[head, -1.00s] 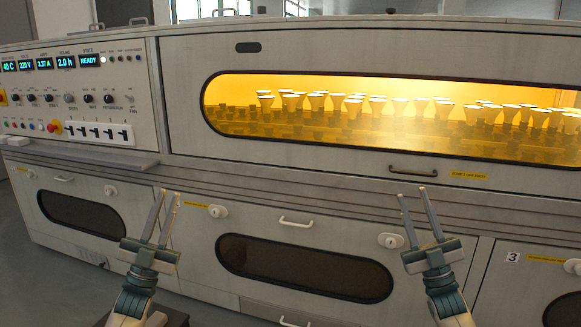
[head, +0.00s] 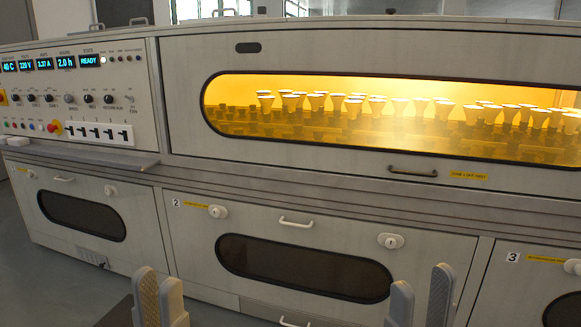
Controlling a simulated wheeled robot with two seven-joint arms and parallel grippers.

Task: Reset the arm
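My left gripper (head: 160,284) shows at the bottom edge, left of centre, with only its two upright finger ends in view. The fingers look apart with nothing between them, though they nearly overlap from this angle. My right gripper (head: 420,287) shows at the bottom edge, right of centre. Its two fingers are apart and empty. Both grippers are in front of the oven's lower doors and touch nothing that I can see. The wrists and arms are below the picture.
A large grey burn-in oven (head: 330,165) fills the view, with a lit window (head: 400,125) showing several bulbs. The control panel (head: 80,100) at left reads READY. A shelf ledge (head: 110,160) and door handles (head: 296,222) stick out. Grey floor (head: 40,280) is clear at lower left.

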